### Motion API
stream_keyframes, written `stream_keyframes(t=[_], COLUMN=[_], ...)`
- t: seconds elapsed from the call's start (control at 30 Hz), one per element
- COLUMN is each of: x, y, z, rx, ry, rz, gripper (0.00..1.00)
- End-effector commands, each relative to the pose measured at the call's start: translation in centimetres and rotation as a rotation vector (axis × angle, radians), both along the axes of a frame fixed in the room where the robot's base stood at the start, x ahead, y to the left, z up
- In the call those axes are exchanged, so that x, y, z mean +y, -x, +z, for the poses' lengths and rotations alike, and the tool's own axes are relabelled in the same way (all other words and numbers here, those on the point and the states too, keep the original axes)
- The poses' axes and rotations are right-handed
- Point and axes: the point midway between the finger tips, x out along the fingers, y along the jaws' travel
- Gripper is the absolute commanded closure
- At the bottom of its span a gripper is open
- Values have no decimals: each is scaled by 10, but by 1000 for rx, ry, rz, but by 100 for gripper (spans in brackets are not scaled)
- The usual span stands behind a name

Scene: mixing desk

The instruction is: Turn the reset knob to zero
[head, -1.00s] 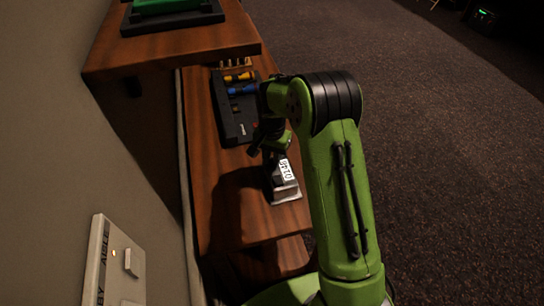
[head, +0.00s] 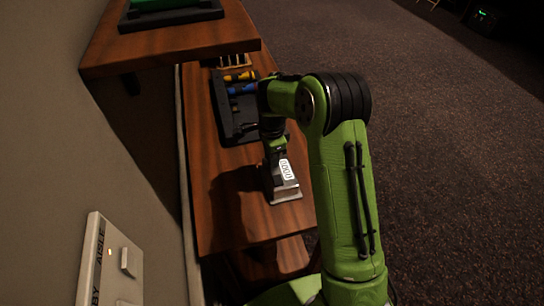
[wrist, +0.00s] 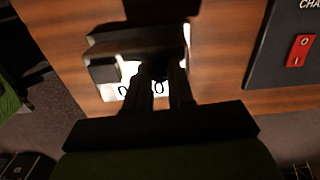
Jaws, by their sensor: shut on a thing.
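A small metal counter (head: 283,191) with a white number window sits near the front end of the wooden desk (head: 230,205). Its digits look like 0000 in the head view, though small. My gripper (head: 274,146) reaches down onto the counter's far side. In the wrist view, my gripper's dark fingers (wrist: 160,73) are close together over the counter (wrist: 125,45), with round zeros showing on the white window below them. The fingers are shut on the reset knob, which they and the shadow hide.
A black tray (head: 240,115) with yellow and blue tools lies farther back on the desk. A raised wooden shelf (head: 190,55) stands at the back left. A dark panel with a red switch (wrist: 300,50) is at right in the wrist view.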

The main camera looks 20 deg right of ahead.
Motion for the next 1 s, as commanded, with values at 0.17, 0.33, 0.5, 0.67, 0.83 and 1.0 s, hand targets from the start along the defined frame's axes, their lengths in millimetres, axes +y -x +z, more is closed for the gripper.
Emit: stream_keyframes(t=[0.17,0.33,0.5,0.67,0.83,1.0], x=[0,0,0,0,0,0], y=[-1,-1,-1,-1,-1,-1], z=[1,1,1,1,1,1], rx=[-5,-5,-5,-5,-5,-3], ry=[0,0,0,0,0,0], rz=[-64,-94,-101,-101,-100,-100], gripper=[100,100,100,100,68,52])
